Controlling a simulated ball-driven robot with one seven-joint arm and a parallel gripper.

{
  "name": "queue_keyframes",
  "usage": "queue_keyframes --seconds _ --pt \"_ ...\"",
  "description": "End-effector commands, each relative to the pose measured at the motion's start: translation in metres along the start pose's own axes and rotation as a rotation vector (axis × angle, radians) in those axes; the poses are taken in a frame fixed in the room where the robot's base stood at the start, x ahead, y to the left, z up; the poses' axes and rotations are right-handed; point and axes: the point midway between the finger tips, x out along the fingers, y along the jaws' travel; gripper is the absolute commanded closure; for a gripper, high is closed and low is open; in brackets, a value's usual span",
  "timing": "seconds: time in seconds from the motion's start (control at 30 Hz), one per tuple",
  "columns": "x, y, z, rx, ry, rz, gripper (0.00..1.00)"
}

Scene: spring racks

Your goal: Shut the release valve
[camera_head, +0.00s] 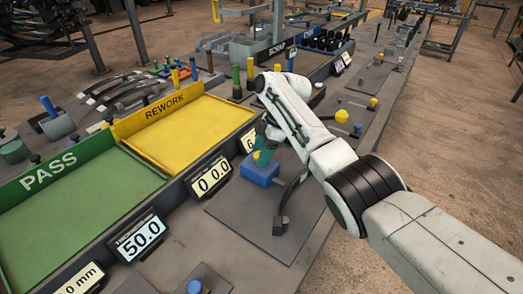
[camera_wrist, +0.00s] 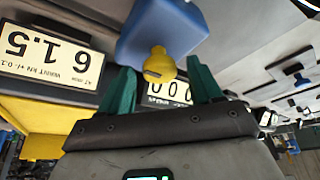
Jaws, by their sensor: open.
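A blue block (camera_head: 261,174) stands on a grey plate in the head view, with a small yellow knob (camera_head: 257,155) on it. No label marks it as the release valve. My gripper (camera_head: 265,148) is right at this block, its teal fingers partly hiding the knob. In the wrist view, the blue block (camera_wrist: 160,28) is at the top and the yellow knob (camera_wrist: 159,66) sticks out between my gripper's (camera_wrist: 162,78) two spread teal fingers. The fingers look apart from the knob, and I cannot tell any contact. The gripper is open and holds nothing.
Displays, including one reading 00.0 (camera_head: 211,178), line the bench's left. Green PASS (camera_head: 80,210) and yellow REWORK (camera_head: 195,130) trays lie beyond them. Another yellow knob (camera_head: 342,116) is farther back, right of my arm.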

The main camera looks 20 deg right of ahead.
Motion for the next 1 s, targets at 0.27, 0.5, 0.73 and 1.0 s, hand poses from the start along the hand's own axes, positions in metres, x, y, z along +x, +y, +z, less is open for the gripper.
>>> queue_keyframes --seconds 0.27,0.5,0.73,1.0 --pt "-0.0001 -0.0001 -0.0001 0.0 0.0 0.0 0.47" --pt "-0.0003 -0.0001 -0.0001 0.0 0.0 0.0 0.7" --pt "-0.0004 -0.0001 -0.0001 0.0 0.0 0.0 0.91" --pt "-0.0017 -0.0006 -0.0008 0.029 0.001 0.012 0.91"
